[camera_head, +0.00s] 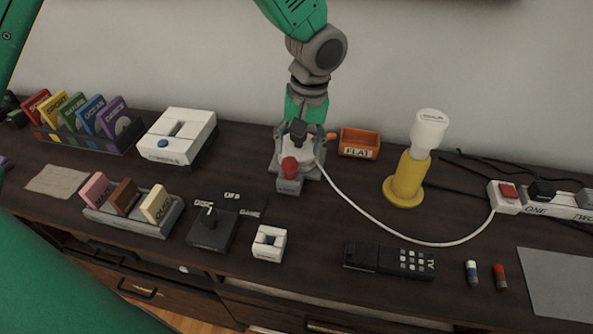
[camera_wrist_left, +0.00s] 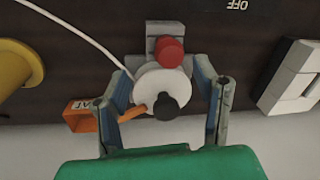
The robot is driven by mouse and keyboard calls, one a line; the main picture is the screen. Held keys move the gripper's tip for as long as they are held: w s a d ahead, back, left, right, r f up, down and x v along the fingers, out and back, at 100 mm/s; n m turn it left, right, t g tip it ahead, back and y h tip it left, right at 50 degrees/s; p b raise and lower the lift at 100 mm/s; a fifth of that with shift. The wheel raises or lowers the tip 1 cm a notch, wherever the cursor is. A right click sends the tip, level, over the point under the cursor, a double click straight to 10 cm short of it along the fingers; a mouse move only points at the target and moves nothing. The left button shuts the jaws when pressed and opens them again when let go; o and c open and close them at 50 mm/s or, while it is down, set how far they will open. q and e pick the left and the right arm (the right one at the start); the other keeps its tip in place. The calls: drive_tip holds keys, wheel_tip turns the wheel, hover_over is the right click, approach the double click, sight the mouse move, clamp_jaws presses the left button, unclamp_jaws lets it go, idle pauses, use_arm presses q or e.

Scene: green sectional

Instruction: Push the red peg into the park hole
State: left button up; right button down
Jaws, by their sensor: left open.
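The red peg (camera_head: 289,167) stands in or on a small grey block (camera_head: 288,186), in front of a white round body (camera_head: 308,173) with a black knob (camera_head: 298,129). My left gripper (camera_head: 301,150) is open, its fingers on either side of the white body. In the left wrist view, the gripper (camera_wrist_left: 161,72) straddles the white disc (camera_wrist_left: 148,82) and black knob (camera_wrist_left: 165,107), with the red peg (camera_wrist_left: 169,51) just beyond, near the fingertip line. Contact cannot be told. No park hole can be made out; whatever lies under the peg is hidden. My right gripper is not in view.
A white cable (camera_head: 390,236) runs from the white body to a power strip (camera_head: 508,197). An orange FLAT bin (camera_head: 359,140) is close behind right; a yellow stand (camera_head: 405,180) is farther right. A black lever box (camera_head: 210,232) and white holed block (camera_head: 268,243) are in front.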

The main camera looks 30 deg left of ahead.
sight(289, 158)
use_arm(q)
drive_tip(key=shift+a+f, duration=0.3)
drive_tip(key=shift+f, duration=0.1)
drive_tip(key=f, duration=0.1)
drive_tip(key=a+f, duration=0.1)
drive_tip(key=f, duration=0.1)
drive_tip(key=a+f+b, duration=0.1)
drive_tip(key=f, duration=0.1)
drive_tip(key=shift+s+f, duration=0.15)
drive_tip(key=shift+s, duration=0.1)
drive_tip(key=shift+d+f, duration=0.1)
drive_tip(key=shift+d, duration=0.6)
drive_tip(key=c, duration=0.4)
drive_tip(key=shift+a, duration=0.1)
drive_tip(key=c, duration=0.6)
drive_tip(key=shift+a, duration=0.4)
clamp_jaws()
